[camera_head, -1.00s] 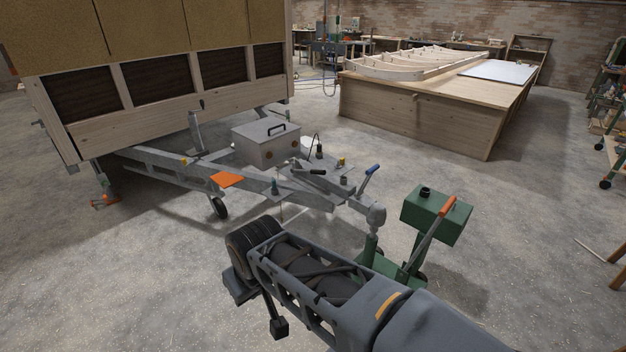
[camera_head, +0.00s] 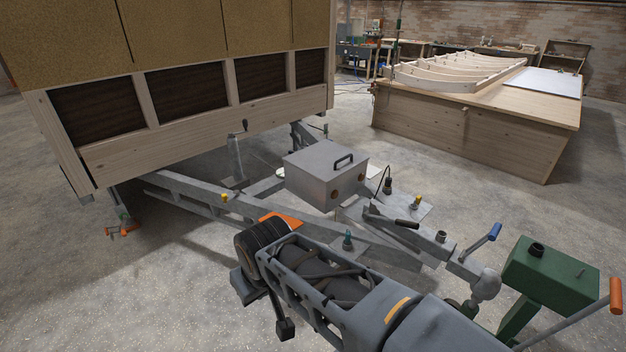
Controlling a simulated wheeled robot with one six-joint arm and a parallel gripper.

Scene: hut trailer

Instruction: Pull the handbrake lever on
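The handbrake lever appears to be the low grey lever with a dark grip (camera_head: 405,222) on the trailer's drawbar, right of the grey metal box. It lies nearly flat. A separate short lever with a blue grip (camera_head: 493,233) stands tilted up near the coupling head (camera_head: 486,284). My arm reaches in from the lower right, its dark end left of and nearer than the lever. The end of the arm is well apart from the lever in the picture.
The grey box (camera_head: 318,190) with a black handle stands on the drawbar. A green unit (camera_head: 550,275) with an orange-gripped lever (camera_head: 615,295) stands right of the coupling. A wooden workbench (camera_head: 470,135) is behind; floor lies between.

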